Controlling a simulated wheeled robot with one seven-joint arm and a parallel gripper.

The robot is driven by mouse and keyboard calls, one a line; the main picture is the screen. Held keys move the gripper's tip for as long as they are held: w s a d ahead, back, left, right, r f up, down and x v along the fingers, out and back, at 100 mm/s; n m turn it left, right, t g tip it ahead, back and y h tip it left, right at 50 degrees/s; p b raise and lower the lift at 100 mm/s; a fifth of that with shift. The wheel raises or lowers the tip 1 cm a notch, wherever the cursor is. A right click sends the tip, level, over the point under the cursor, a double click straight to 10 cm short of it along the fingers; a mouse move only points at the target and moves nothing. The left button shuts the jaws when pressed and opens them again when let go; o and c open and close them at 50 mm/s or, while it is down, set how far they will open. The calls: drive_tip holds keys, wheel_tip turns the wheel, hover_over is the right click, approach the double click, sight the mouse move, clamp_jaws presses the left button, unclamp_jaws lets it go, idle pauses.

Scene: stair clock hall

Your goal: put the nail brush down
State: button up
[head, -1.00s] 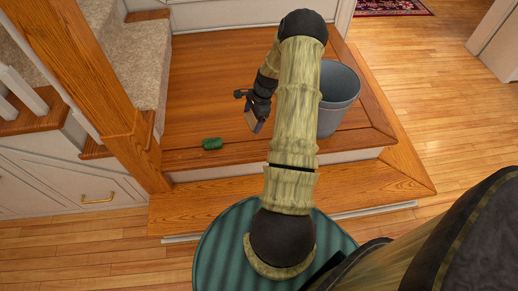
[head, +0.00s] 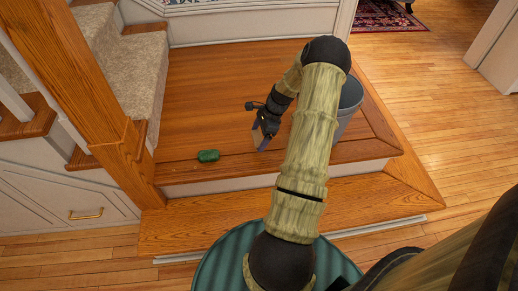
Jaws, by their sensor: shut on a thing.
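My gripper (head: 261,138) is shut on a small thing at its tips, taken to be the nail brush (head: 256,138). Only a small tan and grey-blue patch of it shows, so its shape and tilt are hard to tell. The gripper points down over the wooden landing (head: 215,95), left of the grey bucket. I cannot tell whether the held thing touches the boards.
A small dark green object (head: 209,156) lies on the landing, left of my gripper. A grey bucket (head: 348,103) stands to the right, partly behind my arm. A wooden newel post (head: 110,125) and carpeted stairs (head: 135,70) bound the left. Boards behind the gripper are clear.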

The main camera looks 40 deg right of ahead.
drive_tip(key=shift+f, duration=0.6)
drive_tip(key=shift+f, duration=0.1)
wheel_tip(320, 180, down, 4)
drive_tip(key=shift+f+b, duration=0.2)
drive_tip(key=shift+b, duration=0.3)
drive_tip(key=o, duration=0.7)
drive_tip(key=shift+f+b, duration=0.2)
drive_tip(key=shift+b, duration=0.2)
drive_tip(key=shift+f+b, duration=0.15)
drive_tip(key=shift+b, duration=0.15)
drive_tip(key=p+v, duration=0.1)
drive_tip(key=v, duration=0.1)
drive_tip(key=p+v, duration=0.1)
drive_tip(key=v, duration=0.2)
drive_tip(key=p+v, duration=0.2)
drive_tip(key=shift+s+d+r, duration=0.2)
drive_tip(key=shift+s+r, duration=0.1)
drive_tip(key=shift+s, duration=0.05)
